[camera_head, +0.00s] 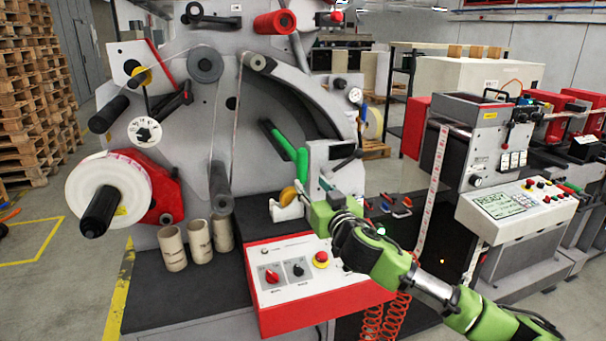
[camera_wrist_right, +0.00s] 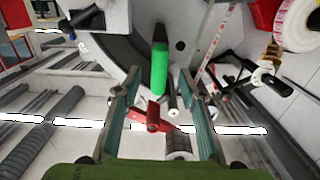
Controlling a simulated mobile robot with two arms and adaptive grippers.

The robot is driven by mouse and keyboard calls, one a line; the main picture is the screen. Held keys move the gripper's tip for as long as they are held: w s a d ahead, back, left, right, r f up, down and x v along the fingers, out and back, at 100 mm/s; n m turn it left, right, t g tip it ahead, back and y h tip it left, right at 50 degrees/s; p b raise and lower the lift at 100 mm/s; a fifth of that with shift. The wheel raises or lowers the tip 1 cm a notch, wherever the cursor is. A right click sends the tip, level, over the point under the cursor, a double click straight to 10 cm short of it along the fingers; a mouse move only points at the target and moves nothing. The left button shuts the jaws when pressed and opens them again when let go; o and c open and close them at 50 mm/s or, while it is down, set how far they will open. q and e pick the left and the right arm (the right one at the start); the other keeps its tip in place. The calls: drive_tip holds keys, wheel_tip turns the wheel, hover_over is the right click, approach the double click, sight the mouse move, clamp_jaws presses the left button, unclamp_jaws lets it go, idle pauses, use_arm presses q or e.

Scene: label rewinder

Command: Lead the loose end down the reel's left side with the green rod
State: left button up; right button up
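The green rod (camera_head: 282,144) stands out from the grey machine face near a dark slot in the head view. In the right wrist view the green rod (camera_wrist_right: 159,68) lies between and beyond my fingertips, apart from both. My right gripper (camera_wrist_right: 160,82) is open and empty; in the head view my right gripper (camera_head: 302,190) is near the rod, its fingers partly hidden. A white reel (camera_head: 108,190) sits on a black spindle at the left. A printed label strip (camera_head: 435,180) hangs at the right; I cannot tell which strip is the loose end. My left gripper is out of view.
A red-edged control box (camera_head: 300,272) sits below my right arm. Several cardboard cores (camera_head: 172,248) stand on the dark shelf. Rollers such as the grey one (camera_head: 205,65) project from the machine. A printer unit (camera_head: 480,140) with a keypad console (camera_head: 520,205) is at the right.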

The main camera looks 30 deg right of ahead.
sight(304, 164)
drive_tip(key=x, duration=0.3)
drive_tip(key=shift+w, duration=0.25)
drive_tip(key=shift+x, duration=2.4)
clamp_jaws()
drive_tip(key=shift+r, duration=0.2)
drive_tip(key=shift+r+p, duration=1.35)
drive_tip(key=shift+r, duration=0.15)
